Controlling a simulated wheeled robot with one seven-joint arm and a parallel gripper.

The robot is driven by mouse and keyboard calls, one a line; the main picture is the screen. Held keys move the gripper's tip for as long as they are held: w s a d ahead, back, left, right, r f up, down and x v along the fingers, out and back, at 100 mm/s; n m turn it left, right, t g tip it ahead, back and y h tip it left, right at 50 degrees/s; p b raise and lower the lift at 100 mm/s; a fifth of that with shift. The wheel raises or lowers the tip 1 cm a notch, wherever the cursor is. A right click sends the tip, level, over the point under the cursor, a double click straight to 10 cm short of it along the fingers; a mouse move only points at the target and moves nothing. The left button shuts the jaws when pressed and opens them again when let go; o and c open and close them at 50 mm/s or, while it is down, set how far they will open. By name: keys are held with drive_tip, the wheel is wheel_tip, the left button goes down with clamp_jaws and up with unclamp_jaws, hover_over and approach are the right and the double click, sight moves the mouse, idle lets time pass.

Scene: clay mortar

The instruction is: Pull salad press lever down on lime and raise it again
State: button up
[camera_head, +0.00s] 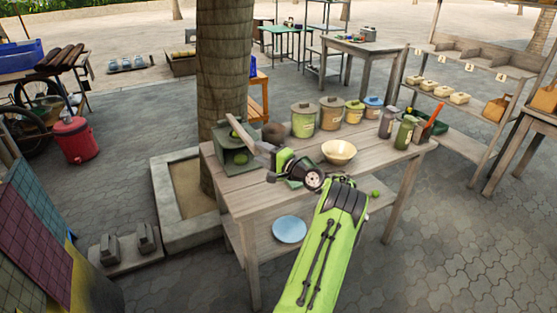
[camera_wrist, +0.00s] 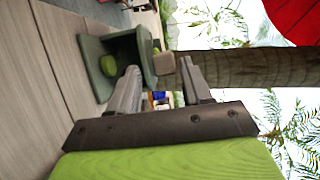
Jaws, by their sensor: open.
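The salad press (camera_head: 229,161) is a grey-green, open-fronted box at the left end of the wooden table. A green lime (camera_head: 241,158) sits inside it; it also shows in the wrist view (camera_wrist: 108,65). In the wrist view, a brown block that looks like the lever's end (camera_wrist: 163,65) appears between the fingertips of my gripper (camera_wrist: 159,69), which is open. I cannot tell whether the fingers touch it. My gripper partly hides the table behind it.
Several lidded canisters (camera_head: 331,113) line the table's back, with a cream bowl (camera_head: 339,152) in front. A blue plate (camera_head: 289,229) lies on the lower shelf. A tree trunk (camera_head: 225,60) rises behind the press.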

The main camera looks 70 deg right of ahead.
drive_tip(key=p+v, duration=0.1)
drive_tip(key=v, duration=0.9)
drive_tip(key=shift+s, duration=0.2)
